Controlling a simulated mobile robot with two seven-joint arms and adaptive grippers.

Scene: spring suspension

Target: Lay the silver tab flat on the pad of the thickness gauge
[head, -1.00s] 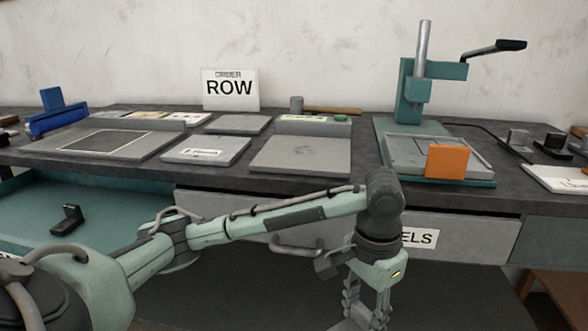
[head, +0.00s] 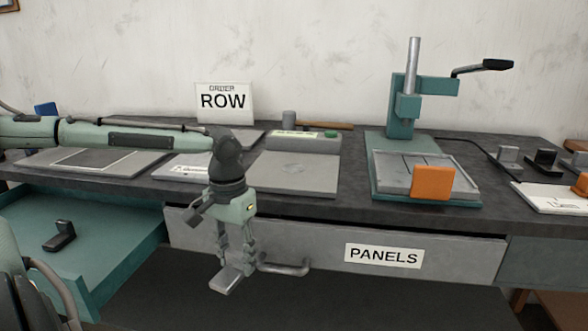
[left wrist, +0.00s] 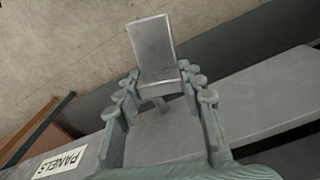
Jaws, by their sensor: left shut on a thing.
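My left gripper (head: 236,255) hangs pointing down in front of the bench, below the worktop edge. It is shut on the silver tab (head: 228,278), a bent metal piece with a flat plate at its end. In the left wrist view the tab (left wrist: 152,45) stands out beyond the fingers (left wrist: 161,88). No label marks the thickness gauge. A low grey unit with a flat plate (head: 295,178), a raised back, a green button and a small cylinder sits on the bench right of the gripper; I cannot tell for sure that it is the gauge. My right gripper is not in view.
A teal press (head: 404,115) with a lever stands right, an orange block (head: 432,184) at its front. A dark clip-like part (head: 61,236) lies in the open teal drawer (head: 110,235). The PANELS drawer (head: 330,246) is behind the gripper. Small blocks (head: 508,156) stand far right.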

